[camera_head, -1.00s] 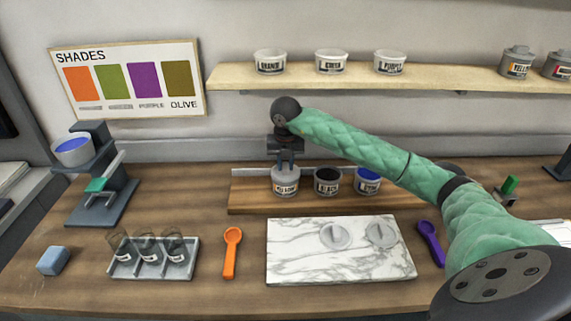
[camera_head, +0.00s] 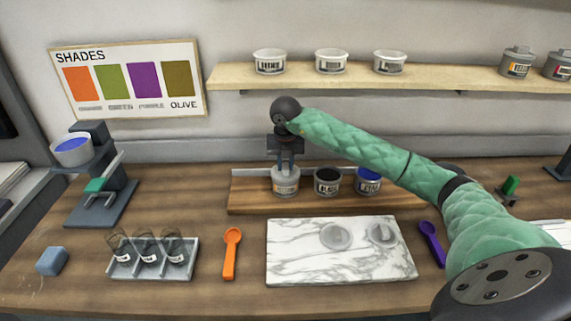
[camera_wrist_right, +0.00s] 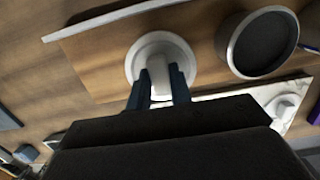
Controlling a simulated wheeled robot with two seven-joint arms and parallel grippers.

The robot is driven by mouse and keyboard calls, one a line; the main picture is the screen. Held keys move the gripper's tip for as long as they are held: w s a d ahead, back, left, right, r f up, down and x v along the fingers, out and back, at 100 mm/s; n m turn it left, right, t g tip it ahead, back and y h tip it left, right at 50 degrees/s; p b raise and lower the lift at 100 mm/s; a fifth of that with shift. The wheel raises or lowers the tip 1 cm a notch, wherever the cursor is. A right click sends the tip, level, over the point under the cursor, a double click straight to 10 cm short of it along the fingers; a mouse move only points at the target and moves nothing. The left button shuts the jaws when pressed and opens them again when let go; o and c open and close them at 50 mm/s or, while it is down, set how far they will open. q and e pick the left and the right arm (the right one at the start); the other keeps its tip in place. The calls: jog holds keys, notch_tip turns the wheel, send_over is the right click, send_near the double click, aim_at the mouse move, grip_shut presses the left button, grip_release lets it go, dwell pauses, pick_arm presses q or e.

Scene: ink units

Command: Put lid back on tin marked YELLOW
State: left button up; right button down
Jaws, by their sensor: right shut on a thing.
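The yellow tin (camera_head: 286,187) stands at the left end of the wooden rack, its label partly legible. A pale lid (camera_wrist_right: 160,50) sits on top of it in the right wrist view, looking seated or very nearly so. My right gripper (camera_head: 287,166) is over the tin, pointing down, shut on the lid's raised knob (camera_wrist_right: 162,80). Two other lids, one (camera_head: 336,236) and another (camera_head: 382,234), lie on the marble slab. My left gripper is not in view.
An open black tin (camera_head: 327,182) and an open blue tin (camera_head: 368,181) stand right of the yellow tin on the wooden rack (camera_head: 250,196). The marble slab (camera_head: 300,265), orange scoop (camera_head: 231,252) and tray of glasses (camera_head: 152,271) lie in front.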

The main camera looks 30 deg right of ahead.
jog(key=shift+f+b, duration=0.25)
jog(key=shift+b, duration=0.4)
dwell(0.9)
dwell(0.4)
jog(key=c, duration=0.7)
grip_release()
jog(key=shift+r, duration=0.2)
jog(key=shift+r+p, duration=1.05)
jog(key=shift+r, duration=2.3)
grip_shut()
